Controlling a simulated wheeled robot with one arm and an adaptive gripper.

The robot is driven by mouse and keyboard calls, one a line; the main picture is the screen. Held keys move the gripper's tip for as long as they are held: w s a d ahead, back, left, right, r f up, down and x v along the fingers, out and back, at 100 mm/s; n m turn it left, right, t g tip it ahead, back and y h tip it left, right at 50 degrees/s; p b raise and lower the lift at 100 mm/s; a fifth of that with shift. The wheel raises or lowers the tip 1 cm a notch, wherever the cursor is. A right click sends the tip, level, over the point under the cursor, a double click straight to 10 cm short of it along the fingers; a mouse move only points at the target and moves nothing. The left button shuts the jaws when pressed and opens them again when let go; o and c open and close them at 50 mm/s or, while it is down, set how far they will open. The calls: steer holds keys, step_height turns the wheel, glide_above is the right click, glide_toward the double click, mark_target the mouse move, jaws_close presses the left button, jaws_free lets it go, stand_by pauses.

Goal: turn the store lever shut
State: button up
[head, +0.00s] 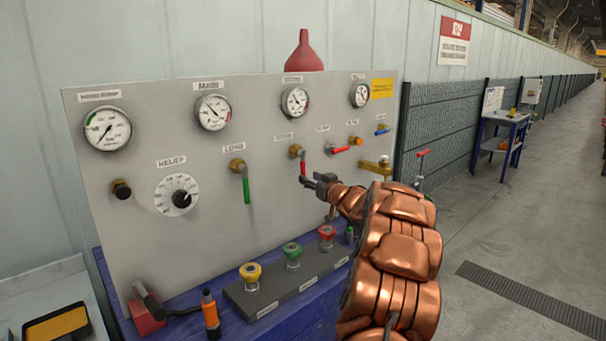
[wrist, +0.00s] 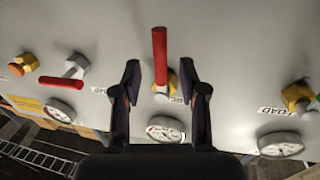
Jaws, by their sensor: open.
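The store lever (head: 303,168) has a red handle on a brass valve and hangs straight down from the grey panel. I take it as the store lever from its place right of the load lever; its label is partly hidden and hard to read. In the wrist view, which is upside down, its red handle (wrist: 160,55) stands between my fingers. My gripper (head: 308,180) is at the handle in the head view. In the wrist view my gripper (wrist: 160,72) is open, one finger on each side of the handle, with visible gaps. Contact is not seen.
A green load lever (head: 246,188) hangs to the left. Another red lever (head: 340,149) lies near level to the right, close to my gripper. A brass fitting (head: 376,167) sticks out further right. Yellow, green and red knobs stand on a block (head: 285,284) below.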

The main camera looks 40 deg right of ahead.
mark_target(303, 173)
steer(key=shift+p+x, duration=0.55)
steer(key=shift+x, duration=2)
steer(key=shift+c, duration=0.4)
jaws_close()
